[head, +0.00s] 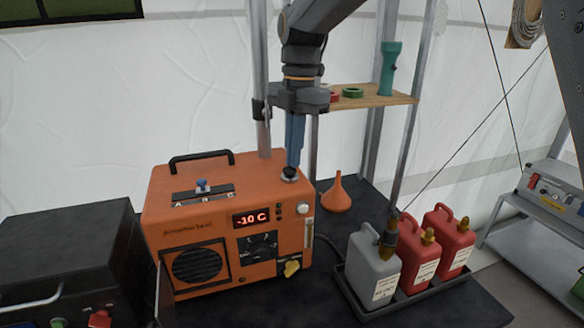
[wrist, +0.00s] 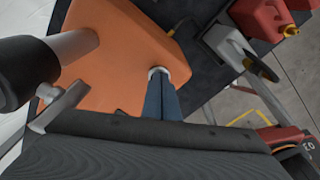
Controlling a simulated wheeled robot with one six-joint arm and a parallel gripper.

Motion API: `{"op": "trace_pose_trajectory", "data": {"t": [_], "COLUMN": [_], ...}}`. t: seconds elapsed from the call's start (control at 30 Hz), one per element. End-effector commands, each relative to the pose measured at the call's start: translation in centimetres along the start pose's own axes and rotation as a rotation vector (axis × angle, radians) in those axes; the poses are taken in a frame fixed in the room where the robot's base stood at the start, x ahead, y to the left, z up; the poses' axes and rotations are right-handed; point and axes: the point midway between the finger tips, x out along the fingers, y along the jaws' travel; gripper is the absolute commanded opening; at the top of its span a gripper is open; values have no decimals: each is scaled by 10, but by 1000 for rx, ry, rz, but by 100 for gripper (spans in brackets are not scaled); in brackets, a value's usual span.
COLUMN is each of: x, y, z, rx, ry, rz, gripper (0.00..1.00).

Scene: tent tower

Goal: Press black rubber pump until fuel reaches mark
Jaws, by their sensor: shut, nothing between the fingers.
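The orange heater (head: 200,212) stands on a dark table, its display reading -10 C. The pump (head: 289,175), a small dark cap with a pale collar, sits on its top at the right rear corner. My gripper (head: 292,164) is shut and empty, pointing straight down, with its blue fingertips at the pump. In the wrist view my gripper (wrist: 159,76) covers most of the pump, and only its pale collar (wrist: 155,70) shows. I cannot tell if the tips touch or press it. A narrow pale strip (head: 309,228), perhaps the fuel gauge, is on the heater's right front edge; its level is too small to read.
A grey can (head: 371,268) and red cans (head: 417,262) stand in a black tray at right. An orange funnel (head: 337,196) stands behind. A metal pole (head: 259,90) and a wooden shelf (head: 370,101) flank my arm. A black box (head: 65,250) stands at left.

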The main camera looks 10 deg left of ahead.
Motion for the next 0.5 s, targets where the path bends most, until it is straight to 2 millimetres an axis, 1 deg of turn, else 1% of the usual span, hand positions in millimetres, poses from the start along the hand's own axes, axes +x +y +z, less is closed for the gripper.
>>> {"op": "trace_pose_trajectory", "data": {"t": [0.03, 0.17, 0.5], "x": [-14, -33, -82], "y": [1, 1, -1], "z": [-2, -4, -2], "rx": [-1, -1, 4], "ry": [-2, 1, 2], "rz": [4, 0, 0], "gripper": [0, 0, 0]}}
